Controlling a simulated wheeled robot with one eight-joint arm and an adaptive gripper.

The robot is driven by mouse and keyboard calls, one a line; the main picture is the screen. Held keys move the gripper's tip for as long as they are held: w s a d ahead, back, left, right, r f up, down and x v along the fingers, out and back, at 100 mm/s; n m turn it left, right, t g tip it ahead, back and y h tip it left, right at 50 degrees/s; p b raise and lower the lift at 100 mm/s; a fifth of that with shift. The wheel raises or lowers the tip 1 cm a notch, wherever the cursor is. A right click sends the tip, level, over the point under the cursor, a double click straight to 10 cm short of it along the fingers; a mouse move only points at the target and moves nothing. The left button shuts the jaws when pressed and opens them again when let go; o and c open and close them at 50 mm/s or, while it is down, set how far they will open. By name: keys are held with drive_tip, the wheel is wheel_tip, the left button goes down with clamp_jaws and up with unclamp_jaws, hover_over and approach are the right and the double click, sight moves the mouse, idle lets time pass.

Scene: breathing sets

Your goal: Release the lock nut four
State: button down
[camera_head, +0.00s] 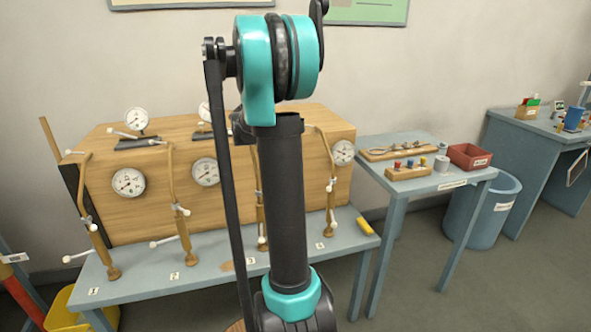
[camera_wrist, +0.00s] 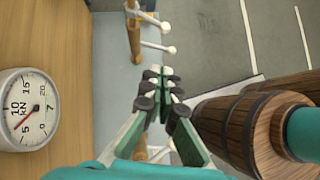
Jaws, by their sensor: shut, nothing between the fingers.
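The fourth brown post (camera_head: 331,190) stands at the right end of the wooden test bench, above the label 4 (camera_head: 320,246). It carries white-ended handles, one low on the post (camera_head: 333,222); which part is the lock nut I cannot tell. In the wrist view a brown post (camera_wrist: 133,38) has a white-ended handle (camera_wrist: 160,47) just beyond my fingers; its number is not readable. My gripper (camera_wrist: 163,73) is shut and empty, apart from that handle. In the head view my gripper is hidden by my arm.
A round gauge (camera_wrist: 28,108) is on the wooden panel left of my gripper. Similar posts stand at the left, such as post 2 (camera_head: 178,215). A yellow block (camera_head: 364,226) lies on the bench's right edge. A side table (camera_head: 440,184) with a red tray (camera_head: 469,156) stands right.

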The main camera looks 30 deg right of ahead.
sight(327, 190)
drive_tip(key=s+d+f, duration=0.3)
drive_tip(key=d+f, duration=0.2)
drive_tip(key=d, duration=0.2)
drive_tip(key=shift+s+f, duration=0.35)
drive_tip(key=shift+s+d+n+t, duration=0.3)
drive_tip(key=shift+s+n+t, duration=0.2)
drive_tip(key=shift+s+n, duration=0.25)
drive_tip(key=s+d+n+t, duration=0.4)
drive_tip(key=d+n, duration=0.3)
drive_tip(key=d, duration=0.1)
drive_tip(key=shift+s+d+t, duration=0.15)
drive_tip(key=shift+s+t, duration=0.2)
drive_tip(key=shift+t, duration=0.05)
idle(0.6)
